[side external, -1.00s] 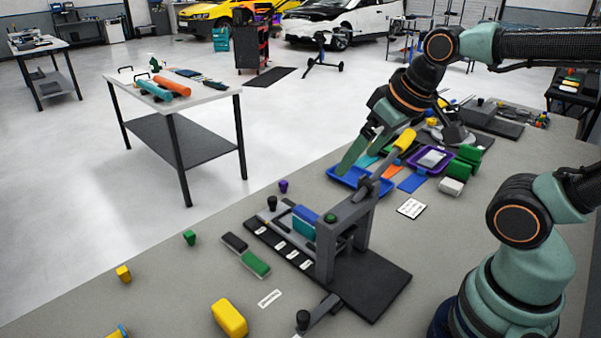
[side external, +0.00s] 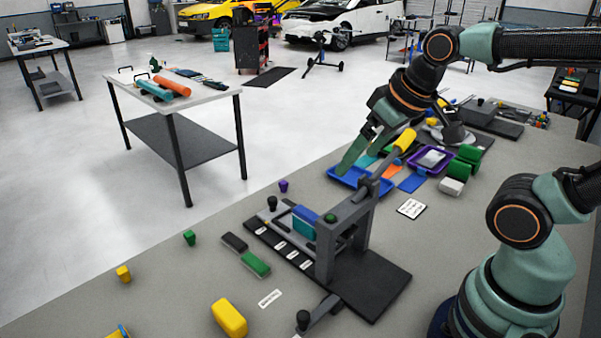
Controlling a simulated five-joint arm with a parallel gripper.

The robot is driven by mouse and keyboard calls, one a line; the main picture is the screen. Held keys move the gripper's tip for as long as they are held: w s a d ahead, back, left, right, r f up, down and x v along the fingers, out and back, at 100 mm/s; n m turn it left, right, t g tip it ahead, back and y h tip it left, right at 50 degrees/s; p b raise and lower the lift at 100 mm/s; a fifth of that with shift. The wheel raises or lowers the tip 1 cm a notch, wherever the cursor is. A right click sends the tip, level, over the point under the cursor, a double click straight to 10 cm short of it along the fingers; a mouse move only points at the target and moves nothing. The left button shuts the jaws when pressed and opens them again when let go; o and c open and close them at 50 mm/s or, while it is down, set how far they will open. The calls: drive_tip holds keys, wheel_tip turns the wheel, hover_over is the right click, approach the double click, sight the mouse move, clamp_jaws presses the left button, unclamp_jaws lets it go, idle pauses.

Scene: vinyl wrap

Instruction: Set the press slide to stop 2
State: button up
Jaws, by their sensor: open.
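The press (side external: 345,232) stands on a dark base near the middle of the bench, with a grey frame and a yellow-tipped lever (side external: 404,141) tilted up to the right. A slide track (side external: 270,236) with several white stop labels (side external: 293,255) runs out from its left side. A blue and teal block (side external: 304,222) sits on the slide beside the frame, and a black knob (side external: 272,203) stands near the track's far end. The label numbers are too small to read. My gripper (side external: 362,160) is open and empty above the blue tray, behind the press and apart from the slide.
A blue tray (side external: 340,175), purple tray (side external: 447,165) and green blocks (side external: 467,156) lie behind the press. A white card (side external: 411,208) lies right of the press.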

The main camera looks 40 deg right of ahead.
drive_tip(key=c, duration=0.5)
drive_tip(key=shift+w+r, duration=0.15)
drive_tip(key=shift+w, duration=0.1)
drive_tip(key=shift+c, duration=0.5)
drive_tip(key=g, duration=0.6)
hover_over(272, 199)
wheel_tip(272, 199, down, 9)
wheel_tip(272, 199, down, 12)
drive_tip(key=shift+d+r, duration=0.1)
drive_tip(key=shift+r, duration=0.15)
clamp_jaws()
